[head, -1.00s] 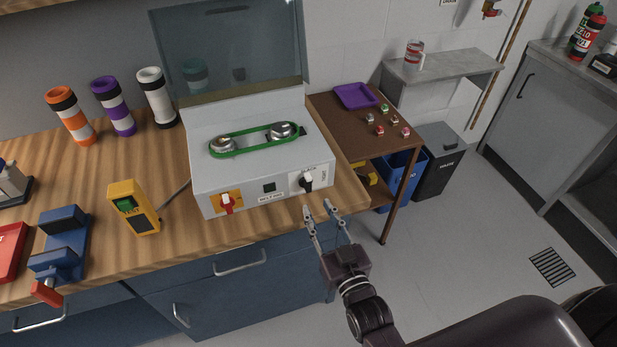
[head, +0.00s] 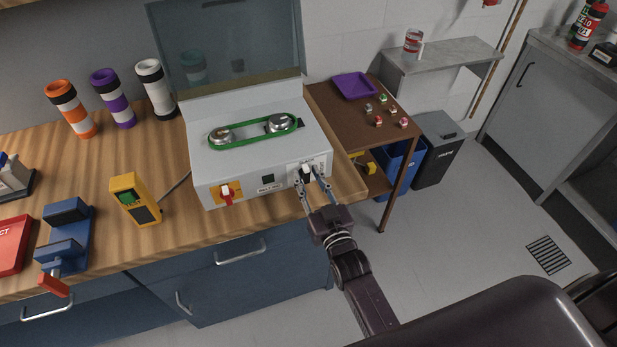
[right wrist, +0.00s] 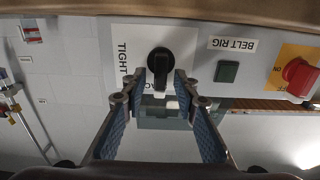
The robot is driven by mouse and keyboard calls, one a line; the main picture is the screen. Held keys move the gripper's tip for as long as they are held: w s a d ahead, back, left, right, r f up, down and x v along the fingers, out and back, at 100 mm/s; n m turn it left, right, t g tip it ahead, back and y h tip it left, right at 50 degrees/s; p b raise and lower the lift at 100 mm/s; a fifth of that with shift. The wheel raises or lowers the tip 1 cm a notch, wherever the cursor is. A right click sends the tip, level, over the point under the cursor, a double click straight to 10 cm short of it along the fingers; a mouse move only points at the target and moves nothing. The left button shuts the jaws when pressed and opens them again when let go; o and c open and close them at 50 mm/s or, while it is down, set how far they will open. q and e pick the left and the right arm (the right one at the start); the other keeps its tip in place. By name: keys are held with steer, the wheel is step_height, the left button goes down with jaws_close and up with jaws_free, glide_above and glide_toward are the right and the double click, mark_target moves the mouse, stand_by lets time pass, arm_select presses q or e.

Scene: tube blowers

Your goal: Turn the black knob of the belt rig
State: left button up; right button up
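The belt rig (head: 208,175) is a light grey box with a green belt (head: 253,132) around two metal pulleys and a raised clear cover. Its black knob (head: 306,173) is on the right of the front panel. In the right wrist view the knob (right wrist: 160,62) has a white pointer mark and sits by a "TIGHT" label. My right gripper (head: 311,180) is at the front panel. Its fingers (right wrist: 160,80) are open, one on each side of the knob's near end, with gaps visible. My left gripper is not in view.
A red switch (head: 227,193) and a dark square button (head: 267,178) are on the same panel. A yellow tester (head: 131,198) and a blue vise (head: 66,237) stand left on the wooden bench. A brown side table (head: 345,115) with a purple tray (head: 354,86) is at the right.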

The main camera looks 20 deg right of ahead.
jaws_close()
steer(key=shift+m, duration=0.3)
steer(key=m, duration=0.3)
steer(key=shift+d+m+p, duration=0.3)
steer(key=m, duration=0.3)
steer(key=shift+d+f+m, duration=0.25)
steer(key=shift+m, duration=0.05)
steer(key=m, duration=0.3)
steer(key=m+b, duration=0.1)
steer(key=shift+d+f+m, duration=0.25)
steer(key=shift+f+m, duration=0.05)
steer(key=shift+f, duration=0.05)
steer(key=m+b, duration=0.1)
steer(key=m, duration=0.1)
steer(key=m+b, duration=0.1)
steer(key=m, duration=0.2)
steer(key=shift+d+f, duration=0.15)
steer(key=shift+f, duration=0.25)
steer(key=shift+m, duration=0.4)
